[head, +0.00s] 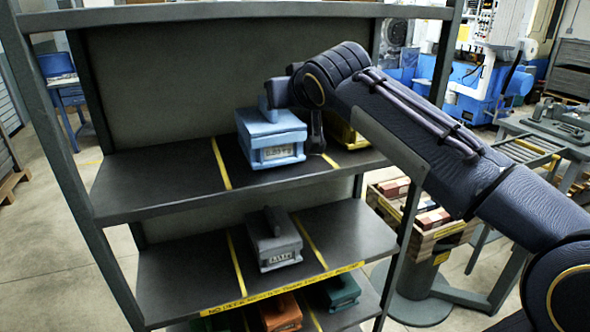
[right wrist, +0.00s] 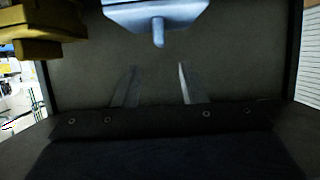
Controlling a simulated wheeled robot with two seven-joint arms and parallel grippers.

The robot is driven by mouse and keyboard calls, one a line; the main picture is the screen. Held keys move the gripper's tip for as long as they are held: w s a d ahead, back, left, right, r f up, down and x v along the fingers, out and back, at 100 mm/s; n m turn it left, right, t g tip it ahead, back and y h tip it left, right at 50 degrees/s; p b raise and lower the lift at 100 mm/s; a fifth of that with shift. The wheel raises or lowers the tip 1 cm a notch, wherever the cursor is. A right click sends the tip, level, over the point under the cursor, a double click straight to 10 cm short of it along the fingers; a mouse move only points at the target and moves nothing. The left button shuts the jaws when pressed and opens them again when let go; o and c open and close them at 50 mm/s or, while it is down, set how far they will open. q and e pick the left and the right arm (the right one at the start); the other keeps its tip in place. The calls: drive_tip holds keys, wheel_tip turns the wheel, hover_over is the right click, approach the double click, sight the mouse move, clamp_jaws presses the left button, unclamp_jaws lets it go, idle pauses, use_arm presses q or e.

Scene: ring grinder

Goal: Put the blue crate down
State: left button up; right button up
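The blue crate (head: 271,139) has a pale label on its front and a handle on top. It appears to rest on the top shelf board (head: 150,179), between two yellow tape lines. In the right wrist view the blue crate (right wrist: 158,16) is at the top edge, its handle pointing down in the picture. My right gripper (right wrist: 157,76) has its two fingers spread with nothing between them, apart from the handle. In the head view the right arm reaches in above the crate, and its fingers are not clear there. My left gripper is not in view.
A yellow crate (head: 343,133) stands right of the blue one, partly hidden by my arm. A grey crate (head: 273,240) is on the shelf below, with orange (head: 281,314) and green (head: 340,291) crates lower down. The top shelf's left section is empty. Uprights frame the rack.

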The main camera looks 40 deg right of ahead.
drive_tip(key=s+a+f+g+y, duration=0.2)
drive_tip(key=s+a+f, duration=0.2)
drive_tip(key=s+f, duration=0.4)
drive_tip(key=s+a+f+g+y, duration=0.2)
drive_tip(key=s+a+f, duration=0.3)
drive_tip(key=s+f, duration=0.4)
drive_tip(key=s+a+f+n+g+y, duration=0.1)
drive_tip(key=s+a+f+g+y, duration=0.2)
drive_tip(key=s+f, duration=0.6)
wheel_tip(320, 180, down, 6)
drive_tip(key=shift+a+f, duration=0.2)
drive_tip(key=shift+a, duration=0.85)
drive_tip(key=shift+s, duration=0.1)
